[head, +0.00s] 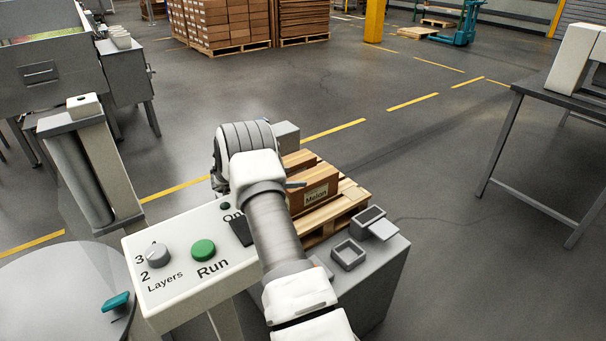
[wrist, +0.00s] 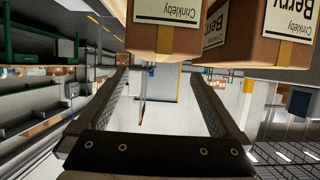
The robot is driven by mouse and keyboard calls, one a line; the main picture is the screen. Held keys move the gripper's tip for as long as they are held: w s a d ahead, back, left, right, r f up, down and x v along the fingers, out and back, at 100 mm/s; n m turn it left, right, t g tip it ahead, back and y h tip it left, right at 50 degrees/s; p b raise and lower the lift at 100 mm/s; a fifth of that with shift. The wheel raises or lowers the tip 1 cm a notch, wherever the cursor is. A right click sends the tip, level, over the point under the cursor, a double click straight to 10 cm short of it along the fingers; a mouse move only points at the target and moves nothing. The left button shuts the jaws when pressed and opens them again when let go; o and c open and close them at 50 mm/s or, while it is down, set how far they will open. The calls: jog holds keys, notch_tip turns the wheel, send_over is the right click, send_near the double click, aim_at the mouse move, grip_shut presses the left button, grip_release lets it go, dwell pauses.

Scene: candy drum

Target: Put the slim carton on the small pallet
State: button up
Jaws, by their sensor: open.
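The small pallet (head: 350,192) is a light wooden slatted pallet right of my arm in the head view. A brown carton labelled Melon (head: 318,192) lies on it, partly hidden by my arm. In the wrist view my gripper (wrist: 158,78) is open, with nothing between its two fingers. Two brown cartons with "Crinkleby" labels, a left one (wrist: 184,38) and a right one (wrist: 256,46) marked "Berry", show upside down at the top, beyond the fingers. I cannot tell which carton is the slim one.
A control panel (head: 182,285) with a green Run button (head: 203,250) and a Layers knob (head: 158,255) stands left of my arm. A grey cabinet (head: 372,285) with small square trays stands in front of the pallet. A table (head: 545,95) is at right. Floor between is clear.

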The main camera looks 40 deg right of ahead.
jog(key=w+a+r+n+t+y, duration=0.1)
jog(key=w+a+r+t, duration=0.25)
jog(key=r, duration=0.25)
jog(key=w+a+r+n+t, duration=0.2)
jog(key=w+a+r+t, duration=0.15)
jog(key=r, duration=0.25)
jog(key=w+a+r+n+t+y, duration=0.1)
jog(key=w+a+r+t, duration=0.1)
jog(key=w+a+r, duration=0.3)
jog(key=s+a+r+n+t+y, duration=0.2)
jog(key=a+r+n+t+y, duration=0.15)
jog(key=a+r, duration=0.4)
jog(key=s+a+r+n+t+y, duration=0.2)
jog(key=a+r+n+y, duration=0.15)
jog(key=a+r, duration=0.35)
jog(key=s+a+r+n+g+y, duration=0.15)
jog(key=s+a+n+y, duration=0.45)
jog(key=s+a, duration=0.85)
jog(key=s+d+f+n+g, duration=0.1)
jog(key=s+f+g, duration=0.2)
jog(key=s, duration=0.9)
jog(key=s+d+f+n+g+h, duration=0.1)
jog(key=s+f+g, duration=0.2)
jog(key=s, duration=0.9)
notch_tip(320, 180, down, 2)
jog(key=shift+s+f, duration=0.2)
jog(key=shift+s, duration=0.2)
jog(key=shift+r+p, duration=0.1)
jog(key=shift+p, duration=0.25)
